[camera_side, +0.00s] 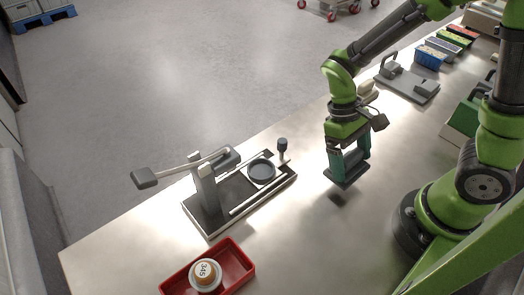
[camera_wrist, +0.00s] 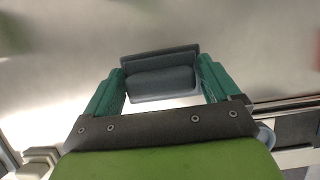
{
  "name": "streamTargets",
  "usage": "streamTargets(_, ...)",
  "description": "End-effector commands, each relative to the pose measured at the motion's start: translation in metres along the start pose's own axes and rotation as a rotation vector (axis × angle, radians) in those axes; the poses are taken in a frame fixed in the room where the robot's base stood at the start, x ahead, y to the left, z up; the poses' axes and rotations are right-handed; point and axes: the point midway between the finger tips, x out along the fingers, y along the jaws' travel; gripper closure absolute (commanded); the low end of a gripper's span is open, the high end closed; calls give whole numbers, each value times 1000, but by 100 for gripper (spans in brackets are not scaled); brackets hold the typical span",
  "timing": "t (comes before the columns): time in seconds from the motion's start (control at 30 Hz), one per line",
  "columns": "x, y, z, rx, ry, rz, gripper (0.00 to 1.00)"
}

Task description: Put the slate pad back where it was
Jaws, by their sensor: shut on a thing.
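My gripper (camera_side: 348,168) is above the metal table, to the right of the dark fixture. It is shut on the slate pad (camera_side: 345,182), a dark grey block. The wrist view shows the pad (camera_wrist: 162,82) between the two teal fingers. A shadow lies on the table below the pad, so it appears to be held clear of the surface.
The dark fixture (camera_side: 215,215) has a raised lever (camera_side: 146,178) and a round dish (camera_side: 261,171). A red tray (camera_side: 236,262) holds a round item marked 345. A grey plate with a clamp (camera_side: 418,88) and several bins, one blue (camera_side: 430,58), stand farther back.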

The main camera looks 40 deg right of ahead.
Motion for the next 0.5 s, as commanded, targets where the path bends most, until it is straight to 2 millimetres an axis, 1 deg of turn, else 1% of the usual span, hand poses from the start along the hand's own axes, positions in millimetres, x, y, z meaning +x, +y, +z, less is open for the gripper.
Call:
streamTargets(0.3,36,0,-15,3,-2,0,39)
streamTargets(0.4,39,0,-16,5,1,-1,39)
streamTargets(0.5,39,0,-17,5,2,-2,39)
